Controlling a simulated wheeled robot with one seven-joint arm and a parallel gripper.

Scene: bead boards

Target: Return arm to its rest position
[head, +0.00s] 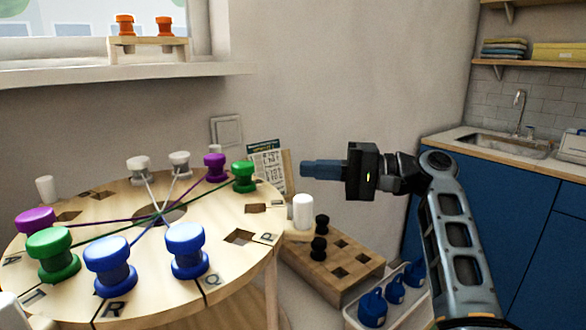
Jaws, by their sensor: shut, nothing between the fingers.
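My gripper (306,169) is in the head view, right of centre, pointing left with its blue fingers shut and empty. It is in the air right of the round wooden board (200,285) and appears apart from everything. My arm (455,230) reaches up from the lower right and bends at the elbow. The board carries bobbins: blue ones (187,250) at the front, green ones (52,253) at left and far right, purple ones (214,167) and white ones (139,169). Cords run from bobbins to the board's middle.
A wooden block with square holes (350,275) holds black pegs (319,248) below my gripper. A white tray (395,318) with blue items stands beside it. A printed card (267,160) stands behind the board. Blue cabinets (490,205) are at right. A sill (120,72) runs at upper left.

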